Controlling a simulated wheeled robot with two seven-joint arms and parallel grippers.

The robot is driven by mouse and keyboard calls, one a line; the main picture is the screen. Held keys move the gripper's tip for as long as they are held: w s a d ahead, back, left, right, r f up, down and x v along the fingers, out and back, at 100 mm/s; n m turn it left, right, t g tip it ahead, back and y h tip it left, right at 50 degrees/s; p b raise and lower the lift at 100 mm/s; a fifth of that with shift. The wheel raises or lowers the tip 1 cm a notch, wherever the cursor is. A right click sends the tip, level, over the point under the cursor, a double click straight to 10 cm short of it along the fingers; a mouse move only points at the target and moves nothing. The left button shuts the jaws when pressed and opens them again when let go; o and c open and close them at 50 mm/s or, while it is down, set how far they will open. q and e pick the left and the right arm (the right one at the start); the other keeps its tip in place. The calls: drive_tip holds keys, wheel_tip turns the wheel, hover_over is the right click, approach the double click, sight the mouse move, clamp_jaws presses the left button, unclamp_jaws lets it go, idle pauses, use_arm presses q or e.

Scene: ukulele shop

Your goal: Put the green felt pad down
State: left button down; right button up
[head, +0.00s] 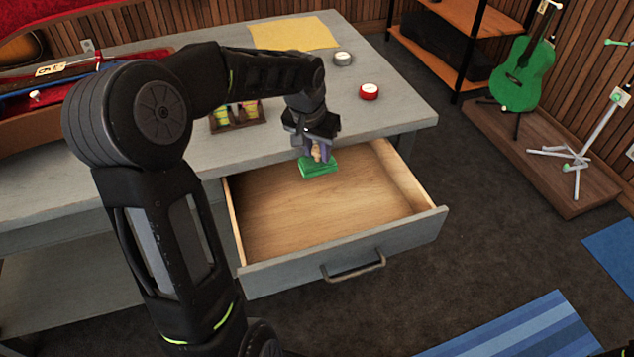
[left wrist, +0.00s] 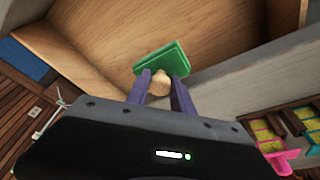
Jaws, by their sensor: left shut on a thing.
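The green felt pad (head: 319,167) is a small green block with a round wooden knob on top. My left gripper (head: 316,152) is shut on this knob, with the pad hanging below the fingers. In the left wrist view the pad (left wrist: 163,60) shows beyond the purple fingers (left wrist: 161,85), which hold the knob from both sides. The pad is over the back part of the open drawer (head: 320,212). I cannot tell whether it touches the drawer floor. My right gripper is not in view.
The drawer is pulled out of the grey workbench (head: 300,104) and its floor looks bare. On the bench are a red round tin (head: 369,92), a grey round tin (head: 342,58), a yellow cloth (head: 294,33) and a small divided tray (head: 237,118). A green ukulele (head: 523,74) stands at the right.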

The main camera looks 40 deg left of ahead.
sight(316, 162)
use_arm(q)
wheel_tip(316, 162, down, 6)
drive_tip(key=shift+r, duration=0.1)
drive_tip(key=shift+f+b, duration=0.4)
drive_tip(key=shift+f, duration=1.8)
drive_tip(key=shift+f, duration=0.1)
drive_tip(key=c, duration=1.6)
unclamp_jaws()
drive_tip(key=shift+f, duration=0.1)
drive_tip(key=o, duration=0.5)
